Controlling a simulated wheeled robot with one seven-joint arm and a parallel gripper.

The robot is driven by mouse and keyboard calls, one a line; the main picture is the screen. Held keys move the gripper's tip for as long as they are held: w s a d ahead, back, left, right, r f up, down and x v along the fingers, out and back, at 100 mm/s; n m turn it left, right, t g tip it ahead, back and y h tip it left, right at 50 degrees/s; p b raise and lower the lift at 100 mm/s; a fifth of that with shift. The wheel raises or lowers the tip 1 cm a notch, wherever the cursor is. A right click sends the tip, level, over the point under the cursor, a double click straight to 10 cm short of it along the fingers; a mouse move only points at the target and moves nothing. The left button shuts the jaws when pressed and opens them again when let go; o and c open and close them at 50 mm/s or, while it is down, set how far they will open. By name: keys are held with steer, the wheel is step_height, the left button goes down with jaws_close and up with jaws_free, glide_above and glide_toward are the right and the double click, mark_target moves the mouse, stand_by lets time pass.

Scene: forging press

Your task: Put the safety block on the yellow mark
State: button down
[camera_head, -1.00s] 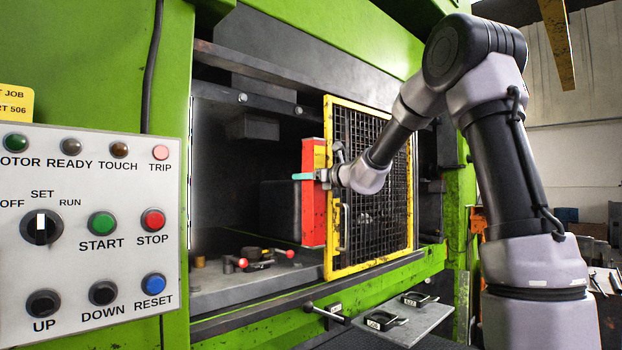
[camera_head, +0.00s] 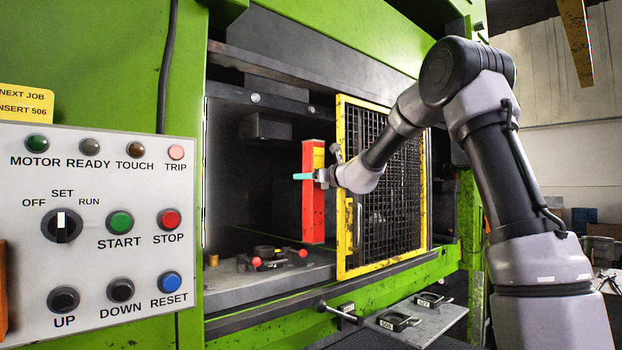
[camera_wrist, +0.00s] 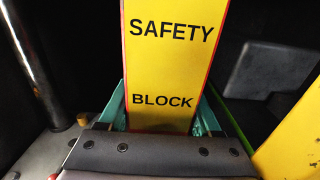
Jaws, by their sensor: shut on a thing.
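The safety block (camera_head: 313,205) is a tall red block with a yellow face, held upright inside the press opening, left of the mesh gate. My gripper (camera_head: 308,177) is shut on it at its middle height, with a teal finger showing at the left. In the wrist view the yellow face of the safety block (camera_wrist: 162,60) reads SAFETY BLOCK and stands between the teal fingers. The block's lower end is close to the press bed (camera_head: 285,280) in the picture; I cannot tell whether it touches. I cannot make out the yellow mark in either view.
The yellow-framed mesh gate (camera_head: 341,225) stands right of the block, close to my arm. Red-knobbed clamp parts (camera_head: 268,255) lie on the bed to the left. A control panel (camera_head: 95,235) is at the left, and a small shelf (camera_head: 425,325) is below the bed.

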steer(key=x, duration=2)
steer(key=shift+w+r, duration=0.15)
stand_by(1.4)
steer(key=shift+a, duration=0.1)
step_height(320, 180, down, 7)
stand_by(1.4)
steer(key=shift+c, duration=0.4)
jaws_free()
steer(key=shift+f, duration=0.4)
